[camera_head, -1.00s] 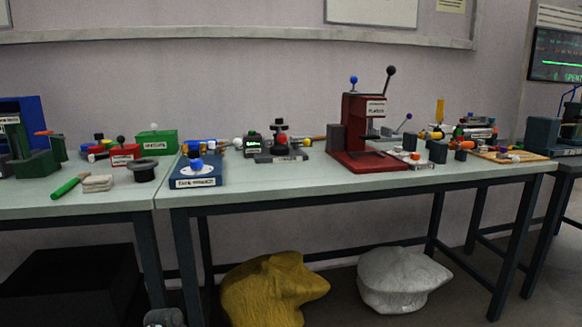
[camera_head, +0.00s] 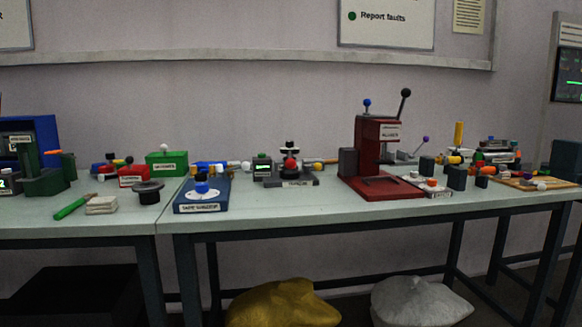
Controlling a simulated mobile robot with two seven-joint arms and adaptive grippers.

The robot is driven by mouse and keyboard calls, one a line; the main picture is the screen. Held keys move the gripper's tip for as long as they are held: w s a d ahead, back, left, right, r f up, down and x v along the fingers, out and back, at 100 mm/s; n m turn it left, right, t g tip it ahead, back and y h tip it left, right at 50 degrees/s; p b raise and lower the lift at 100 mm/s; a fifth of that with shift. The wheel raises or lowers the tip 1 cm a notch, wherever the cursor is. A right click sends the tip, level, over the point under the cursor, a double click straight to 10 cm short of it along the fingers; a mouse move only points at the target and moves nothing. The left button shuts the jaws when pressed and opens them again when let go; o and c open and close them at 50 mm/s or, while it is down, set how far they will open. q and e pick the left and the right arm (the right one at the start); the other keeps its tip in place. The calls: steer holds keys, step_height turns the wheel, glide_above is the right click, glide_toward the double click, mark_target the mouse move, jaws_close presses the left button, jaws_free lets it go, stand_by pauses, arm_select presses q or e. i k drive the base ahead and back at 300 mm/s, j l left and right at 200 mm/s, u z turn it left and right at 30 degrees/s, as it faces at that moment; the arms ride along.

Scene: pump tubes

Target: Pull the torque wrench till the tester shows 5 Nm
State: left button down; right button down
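A dark fixture (camera_head: 291,180) with a red and black top stands near the back of the main table, with an unreadable label on its base. A bar with an orange-yellow end (camera_head: 322,162) shows to its right. A small dark box (camera_head: 262,168) with a green display stands just left of it. I cannot tell at this size whether these are the tester and torque wrench, and no Nm reading is legible. Neither of my grippers is in view.
A blue labelled base (camera_head: 214,202) stands at the table's front left, and a tall red press (camera_head: 366,160) right of centre. The left table (camera_head: 25,222) holds a green-handled tool (camera_head: 72,207) and boxes. Yellow (camera_head: 285,305) and white (camera_head: 420,302) lumps lie below.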

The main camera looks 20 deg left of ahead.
mark_target(290, 162)
steer(key=i+l+u, duration=0.8)
steer(key=l, duration=0.25)
steer(key=k+j, duration=0.05)
